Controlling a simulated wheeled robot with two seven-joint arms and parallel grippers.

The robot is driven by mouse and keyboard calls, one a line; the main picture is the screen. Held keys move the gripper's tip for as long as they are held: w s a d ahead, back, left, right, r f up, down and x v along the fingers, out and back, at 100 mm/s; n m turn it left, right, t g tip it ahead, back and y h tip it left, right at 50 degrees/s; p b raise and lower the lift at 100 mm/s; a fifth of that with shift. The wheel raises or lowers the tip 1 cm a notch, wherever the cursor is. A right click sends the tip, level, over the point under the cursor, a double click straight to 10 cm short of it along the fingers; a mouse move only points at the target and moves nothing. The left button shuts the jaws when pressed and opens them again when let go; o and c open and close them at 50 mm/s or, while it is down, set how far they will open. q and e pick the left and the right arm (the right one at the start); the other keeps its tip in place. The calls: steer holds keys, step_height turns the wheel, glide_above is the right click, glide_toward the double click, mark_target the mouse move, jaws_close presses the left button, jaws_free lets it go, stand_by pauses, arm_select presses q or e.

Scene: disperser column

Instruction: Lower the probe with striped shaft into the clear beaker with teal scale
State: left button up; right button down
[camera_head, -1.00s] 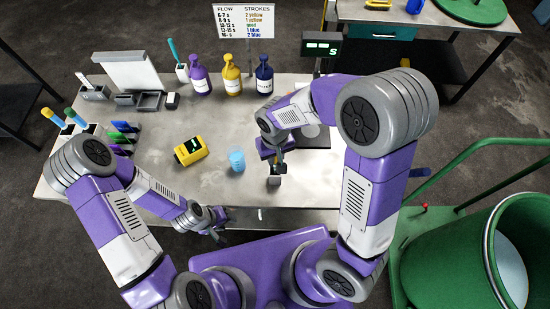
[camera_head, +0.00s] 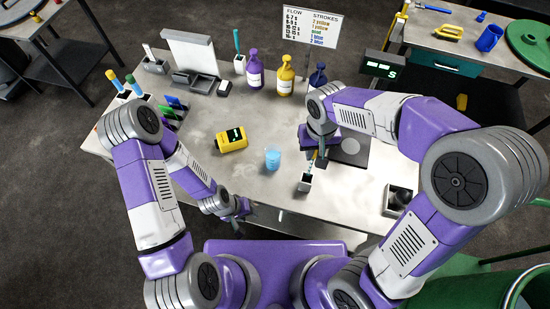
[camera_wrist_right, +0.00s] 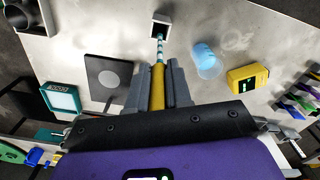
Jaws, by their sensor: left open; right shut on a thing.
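The probe with striped shaft has a yellow handle (camera_wrist_right: 158,88) and a teal-and-white banded shaft (camera_wrist_right: 160,48). My right gripper (camera_wrist_right: 158,75) is shut on the handle. In the head view this gripper (camera_head: 320,160) is right of the beaker, above a small white square holder (camera_head: 305,183) with a dark opening. The shaft reaches down to the holder; whether its tip is inside I cannot tell. The clear beaker (camera_head: 272,158) stands upright on the table left of the holder, looking light blue; its scale is too small to read. My left gripper (camera_head: 243,212) is open and empty near the table's front edge.
A yellow meter (camera_head: 231,140) stands left of the beaker. Purple (camera_head: 254,72), yellow (camera_head: 285,78) and dark blue (camera_head: 317,80) bottles stand behind. A dark open box (camera_head: 400,198) is at the right. Bare table lies around the beaker.

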stand_by(0.4)
steer(key=shift+w+a+r+p, duration=0.15)
steer(key=shift+w+r+p, duration=0.05)
steer(key=shift+r+p, duration=0.2)
steer(key=w+a+r+p, duration=0.4)
steer(key=a+r+p, duration=0.2)
steer(key=p, duration=0.1)
steer(key=w+a+f, duration=0.2)
steer(key=w+a, duration=0.2)
steer(key=shift+a, duration=0.4)
steer(key=shift+f, duration=0.2)
